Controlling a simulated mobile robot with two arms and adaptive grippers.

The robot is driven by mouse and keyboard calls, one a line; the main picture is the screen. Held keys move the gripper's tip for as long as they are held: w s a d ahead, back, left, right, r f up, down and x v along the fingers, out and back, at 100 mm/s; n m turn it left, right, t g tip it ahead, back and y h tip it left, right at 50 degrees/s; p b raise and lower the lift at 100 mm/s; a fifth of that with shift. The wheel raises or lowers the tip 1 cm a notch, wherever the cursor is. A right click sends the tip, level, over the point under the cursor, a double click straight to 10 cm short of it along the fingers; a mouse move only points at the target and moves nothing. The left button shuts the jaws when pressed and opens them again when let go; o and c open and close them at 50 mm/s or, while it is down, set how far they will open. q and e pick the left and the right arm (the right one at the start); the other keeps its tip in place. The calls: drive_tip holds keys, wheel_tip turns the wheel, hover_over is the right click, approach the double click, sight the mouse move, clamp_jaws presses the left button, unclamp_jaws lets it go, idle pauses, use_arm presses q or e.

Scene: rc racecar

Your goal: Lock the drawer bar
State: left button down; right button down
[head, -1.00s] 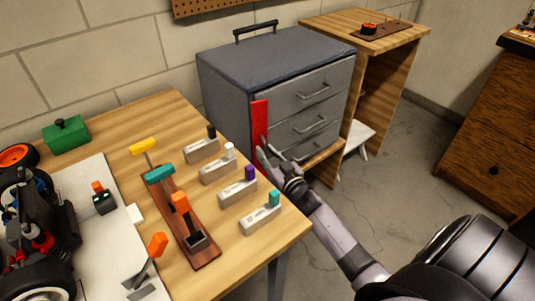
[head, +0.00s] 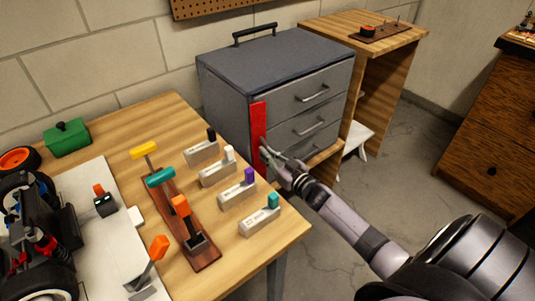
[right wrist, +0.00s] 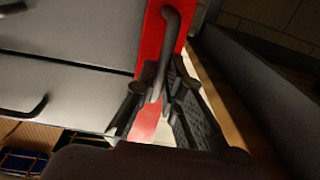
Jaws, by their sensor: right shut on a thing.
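The red drawer bar (head: 258,125) stands upright along the left front edge of the grey drawer cabinet (head: 275,52). In the right wrist view the red bar (right wrist: 152,45) is beside the drawer fronts, with a dark curved handle (right wrist: 172,35) on it. My right gripper (head: 268,156) is at the lower part of the bar. In the right wrist view its fingers (right wrist: 163,88) are shut on the bar's handle. I cannot tell whether the bar lies flat against the drawer fronts. The bar's lower end is partly hidden by the gripper. The drawers look shut. My left gripper is not in view.
A wooden table (head: 110,120) with labelled switch blocks (head: 238,192), a lever board (head: 205,258) and a toy car (head: 35,240) is close left of the bar. A wooden shelf (head: 375,65) stands right of the cabinet. The floor (head: 400,160) in front is partly clear.

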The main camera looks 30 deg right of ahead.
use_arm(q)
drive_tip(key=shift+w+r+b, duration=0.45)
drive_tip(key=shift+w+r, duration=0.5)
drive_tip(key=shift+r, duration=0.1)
use_arm(e)
drive_tip(key=shift+w+d+r+n+g+y, duration=0.15)
drive_tip(key=shift+d+n+g+y, duration=0.1)
drive_tip(key=shift+n+y, duration=0.45)
drive_tip(key=shift+w+d+f+n+g+y, duration=0.15)
drive_tip(key=shift+n+y, duration=0.25)
drive_tip(key=shift+y, duration=0.6)
drive_tip(key=shift+r, duration=0.1)
drive_tip(key=c, duration=1.7)
unclamp_jaws()
